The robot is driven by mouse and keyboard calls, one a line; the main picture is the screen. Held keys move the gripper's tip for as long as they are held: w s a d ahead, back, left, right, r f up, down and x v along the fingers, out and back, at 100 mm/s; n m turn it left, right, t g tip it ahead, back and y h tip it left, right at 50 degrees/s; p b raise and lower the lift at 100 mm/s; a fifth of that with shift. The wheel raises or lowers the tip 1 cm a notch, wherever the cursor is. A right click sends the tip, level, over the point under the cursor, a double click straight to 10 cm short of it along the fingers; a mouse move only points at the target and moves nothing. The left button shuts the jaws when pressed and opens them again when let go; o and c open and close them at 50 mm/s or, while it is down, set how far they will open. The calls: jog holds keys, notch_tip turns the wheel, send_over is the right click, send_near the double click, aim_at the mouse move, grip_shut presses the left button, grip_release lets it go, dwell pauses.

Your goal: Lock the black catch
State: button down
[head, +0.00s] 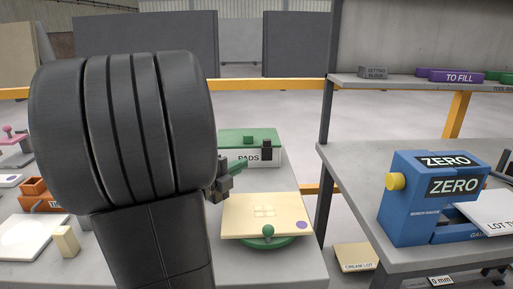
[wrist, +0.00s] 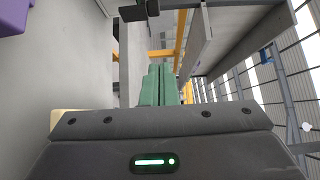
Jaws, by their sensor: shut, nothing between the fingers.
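The black catch (head: 266,150) sits at the front right of a white box labelled PADS (head: 248,158), which has a green lid (head: 250,141) with a small green knob. The lid looks closed. I cannot tell the catch's exact setting. My gripper (head: 242,164) is in front of the box, a little left of and below the catch, with its green fingers shut and empty. A gap to the catch seems to show, but the depth is unclear. In the wrist view the fingers (wrist: 158,85) are together. My arm hides the area left of the box.
A cream board (head: 255,203) with a purple dot lies on a green round stand (head: 268,241) just in front of the box. A blue ZERO device (head: 433,195) stands on the right bench. A grey shelf post (head: 325,145) rises right of the box.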

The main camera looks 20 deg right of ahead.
jog(key=shift+w+f, duration=0.1)
jog(key=shift+w, duration=0.15)
send_near(267, 149)
jog(key=s+d+r, duration=0.2)
jog(key=d, duration=0.3)
jog(key=shift+w+d+r+b, duration=0.1)
jog(key=shift+w+d+b, duration=0.15)
jog(key=shift+w, duration=0.95)
jog(key=shift+w+d+b, duration=0.15)
jog(key=shift+w+d, duration=0.25)
jog(key=shift+w, duration=0.8)
